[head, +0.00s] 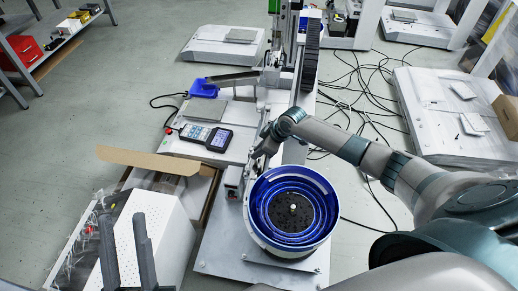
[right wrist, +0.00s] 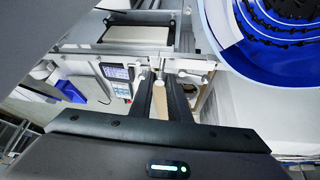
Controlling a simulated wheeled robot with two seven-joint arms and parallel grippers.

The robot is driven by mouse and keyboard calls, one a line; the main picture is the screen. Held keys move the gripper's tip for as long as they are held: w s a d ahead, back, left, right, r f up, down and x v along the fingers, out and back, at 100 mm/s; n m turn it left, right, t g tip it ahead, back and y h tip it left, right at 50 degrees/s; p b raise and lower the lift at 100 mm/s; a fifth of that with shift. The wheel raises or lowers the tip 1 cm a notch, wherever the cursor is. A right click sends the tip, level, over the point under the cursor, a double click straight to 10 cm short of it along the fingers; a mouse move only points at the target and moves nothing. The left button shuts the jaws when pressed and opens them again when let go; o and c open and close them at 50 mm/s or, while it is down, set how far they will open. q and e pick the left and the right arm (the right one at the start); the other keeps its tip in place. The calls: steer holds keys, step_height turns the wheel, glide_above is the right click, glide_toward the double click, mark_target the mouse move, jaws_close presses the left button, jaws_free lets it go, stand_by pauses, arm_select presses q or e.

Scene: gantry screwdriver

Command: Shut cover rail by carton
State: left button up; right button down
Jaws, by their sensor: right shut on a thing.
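My right gripper (head: 262,153) reaches in from the right, at the metal rail assembly beside the blue bowl feeder. In the right wrist view its two dark fingers (right wrist: 162,92) are close together, shut on a small pale part that I take to be on the cover rail (right wrist: 132,49). The fingers partly hide the held part. An open brown carton (head: 150,160) stands left of the machine, its flap raised. My left gripper (head: 126,232) is at the lower left, its two dark fingers apart and empty, in front of a white perforated box.
The blue bowl feeder (head: 292,208) stands close to my right forearm. A handheld controller (head: 206,136) lies on the machine base. Loose black cables (head: 362,85) cover the floor behind. Open floor (head: 75,125) lies to the left.

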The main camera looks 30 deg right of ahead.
arm_select(q)
steer(key=shift+f, duration=0.15)
arm_select(e)
steer(key=shift+w+d, duration=0.1)
steer(key=c, duration=1.7)
jaws_free()
